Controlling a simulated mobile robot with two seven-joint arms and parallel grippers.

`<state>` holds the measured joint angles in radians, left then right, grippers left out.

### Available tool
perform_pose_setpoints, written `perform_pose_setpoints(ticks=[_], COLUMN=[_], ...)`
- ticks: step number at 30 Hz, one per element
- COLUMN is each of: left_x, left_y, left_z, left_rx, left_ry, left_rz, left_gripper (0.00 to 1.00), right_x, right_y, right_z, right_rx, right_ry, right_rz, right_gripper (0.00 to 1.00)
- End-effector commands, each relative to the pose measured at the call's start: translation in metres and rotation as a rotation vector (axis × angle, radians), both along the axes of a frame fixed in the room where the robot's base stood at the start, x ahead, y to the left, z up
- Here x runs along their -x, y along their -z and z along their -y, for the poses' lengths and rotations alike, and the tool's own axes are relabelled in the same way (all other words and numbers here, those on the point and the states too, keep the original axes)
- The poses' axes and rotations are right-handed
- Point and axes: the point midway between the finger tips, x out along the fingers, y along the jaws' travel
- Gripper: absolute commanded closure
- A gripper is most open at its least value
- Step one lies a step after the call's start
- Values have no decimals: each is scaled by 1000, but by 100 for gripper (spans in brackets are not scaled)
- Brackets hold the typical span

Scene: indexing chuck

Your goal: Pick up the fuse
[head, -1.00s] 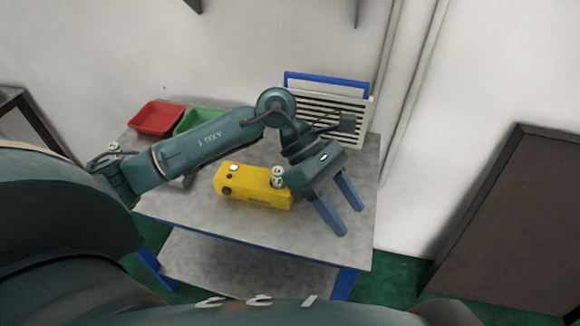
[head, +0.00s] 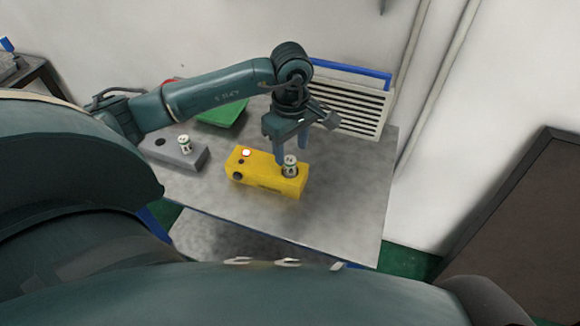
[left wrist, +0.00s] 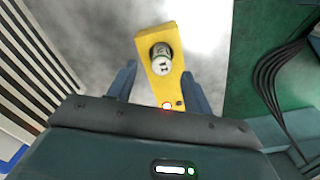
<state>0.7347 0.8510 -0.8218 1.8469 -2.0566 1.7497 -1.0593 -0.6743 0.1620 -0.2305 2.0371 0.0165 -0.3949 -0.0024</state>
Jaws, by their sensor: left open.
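A white fuse with dark green markings (head: 290,166) stands upright in the right end of a yellow box (head: 268,181) on the table. It also shows in the left wrist view (left wrist: 161,60), between the fingers and ahead of them. A second, similar cylinder (head: 184,144) stands in a grey block (head: 178,157) to the left. My left gripper (head: 292,154) is open and empty. It points down just behind and above the fuse in the yellow box, with a finger to each side in the wrist view (left wrist: 158,75). My right gripper is not in view.
A slatted cream panel with a blue top bar (head: 352,106) stands at the back right. The table's front and right are clear.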

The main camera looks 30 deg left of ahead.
Motion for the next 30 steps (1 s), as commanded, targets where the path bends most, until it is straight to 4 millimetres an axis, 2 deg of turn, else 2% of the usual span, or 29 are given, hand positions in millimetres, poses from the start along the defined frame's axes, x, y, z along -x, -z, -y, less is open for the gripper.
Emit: perform_pose_setpoints(ticks=[5, 9, 18, 30], left_x=[3, 3, 2, 2], left_y=[24, 43, 49, 48], left_z=[-2, -2, -2, -2], left_rx=[2, 1, 1, 1], left_ry=[-1, 0, 1, 0], left_rz=[-7, -4, 0, 0], left_gripper=[50, 50, 50, 82], right_x=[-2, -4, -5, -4], right_y=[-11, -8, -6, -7], right_z=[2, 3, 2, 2], right_rx=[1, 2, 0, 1], right_ry=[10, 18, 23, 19], right_rz=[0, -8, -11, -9], right_gripper=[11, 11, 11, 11])
